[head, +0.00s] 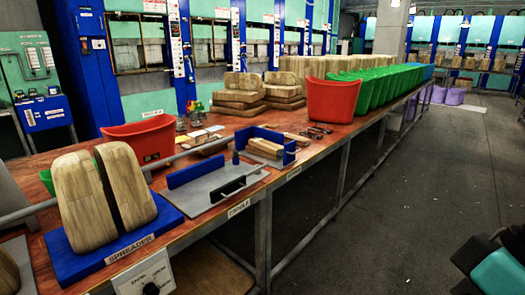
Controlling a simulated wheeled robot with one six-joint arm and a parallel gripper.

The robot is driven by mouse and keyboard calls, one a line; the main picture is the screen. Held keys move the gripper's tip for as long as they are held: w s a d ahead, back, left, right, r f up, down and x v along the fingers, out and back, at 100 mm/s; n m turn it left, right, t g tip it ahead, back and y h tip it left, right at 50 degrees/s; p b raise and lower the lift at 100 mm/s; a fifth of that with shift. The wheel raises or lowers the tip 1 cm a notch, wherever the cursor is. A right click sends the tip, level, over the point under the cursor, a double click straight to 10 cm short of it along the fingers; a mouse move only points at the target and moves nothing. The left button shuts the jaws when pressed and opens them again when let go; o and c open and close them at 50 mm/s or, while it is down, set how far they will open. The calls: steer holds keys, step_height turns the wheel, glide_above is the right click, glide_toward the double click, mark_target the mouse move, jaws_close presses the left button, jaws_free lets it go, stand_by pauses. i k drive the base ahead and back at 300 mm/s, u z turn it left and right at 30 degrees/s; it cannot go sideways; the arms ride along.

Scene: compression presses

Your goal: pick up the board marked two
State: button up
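I cannot make out a board marked two; no such mark is legible at this size. Two tall rounded wooden pieces (84,200) stand side by side, with a dark gap between them, on a blue base (118,238) labelled SPREADER at the near left of the bench. A teal and black shape at the lower right edge may be part of my arm; no gripper fingers show.
The long wooden bench (330,128) runs away to the right. A red bin (140,140) stands near the left, another red bin (333,99) and several green bins (375,88) farther back. Blue presses line the wall. The grey floor (420,180) at right is open.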

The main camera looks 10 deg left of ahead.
mark_target(303, 142)
steer(key=k, duration=0.6)
steer(key=z, duration=0.55)
steer(key=i, duration=1.55)
steer(key=z, duration=0.4)
steer(key=i, duration=2)
steer(key=u, duration=0.45)
steer(key=i, duration=0.95)
steer(key=u, duration=1.65)
steer(key=i, duration=1.05)
steer(key=u, duration=0.85)
